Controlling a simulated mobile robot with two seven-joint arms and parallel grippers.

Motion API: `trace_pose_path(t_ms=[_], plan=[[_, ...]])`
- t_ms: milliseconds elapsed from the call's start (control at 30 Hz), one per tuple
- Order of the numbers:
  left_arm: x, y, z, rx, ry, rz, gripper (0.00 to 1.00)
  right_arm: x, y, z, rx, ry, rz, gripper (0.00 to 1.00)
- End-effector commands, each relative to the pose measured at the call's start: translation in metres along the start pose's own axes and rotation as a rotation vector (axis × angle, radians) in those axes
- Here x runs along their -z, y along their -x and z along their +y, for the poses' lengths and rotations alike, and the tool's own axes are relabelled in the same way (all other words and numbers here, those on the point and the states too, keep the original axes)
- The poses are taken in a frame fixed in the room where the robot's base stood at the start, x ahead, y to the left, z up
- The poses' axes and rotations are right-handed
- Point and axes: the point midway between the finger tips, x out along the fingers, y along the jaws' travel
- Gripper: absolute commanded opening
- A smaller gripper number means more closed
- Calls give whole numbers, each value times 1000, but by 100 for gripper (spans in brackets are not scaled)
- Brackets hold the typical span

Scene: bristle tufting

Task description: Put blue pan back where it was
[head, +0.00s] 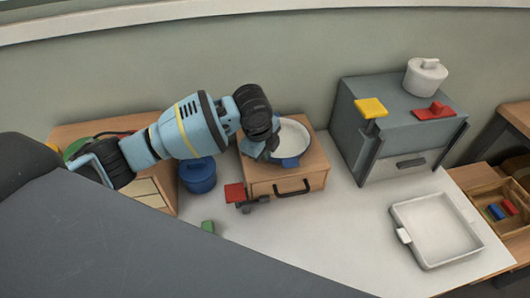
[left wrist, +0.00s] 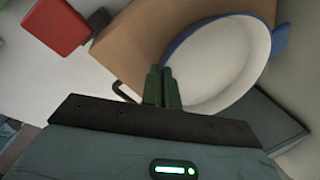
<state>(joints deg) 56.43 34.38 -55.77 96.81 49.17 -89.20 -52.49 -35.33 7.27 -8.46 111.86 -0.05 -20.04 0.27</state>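The blue pan (head: 294,138) has a white inside and a blue rim. It sits at the top of the small wooden drawer box (head: 262,187), tilted or level I cannot tell. In the left wrist view the pan (left wrist: 218,68) fills the upper middle, with a blue handle at its right. My left gripper (head: 268,150) is at the pan's left edge. In the left wrist view its dark green fingers (left wrist: 163,86) are close together over the rim, seemingly closed on it. The exact contact is partly hidden. My right gripper is not in view.
A blue pot (head: 198,176) stands left of the drawer box. A red block (head: 234,192) is at its front, and a green block (head: 208,227) lies nearby. A grey cabinet (head: 405,135) bears a white pot (head: 425,78). A white tray (head: 437,231) lies at right; the middle table is clear.

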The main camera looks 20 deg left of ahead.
Motion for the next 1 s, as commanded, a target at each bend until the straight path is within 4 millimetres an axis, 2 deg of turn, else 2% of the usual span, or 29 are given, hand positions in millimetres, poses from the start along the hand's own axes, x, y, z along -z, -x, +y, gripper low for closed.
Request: trace_pose_path(t_ms=[433,600,867,1000], plan=[[0,-5,0,8,1,0,0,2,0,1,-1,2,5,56],[0,-6,1,5,0,0,24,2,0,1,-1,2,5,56],[0,-5,1,5,0,0,24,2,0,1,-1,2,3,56],[0,2,-1,7,0,1,24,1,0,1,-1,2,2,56]])
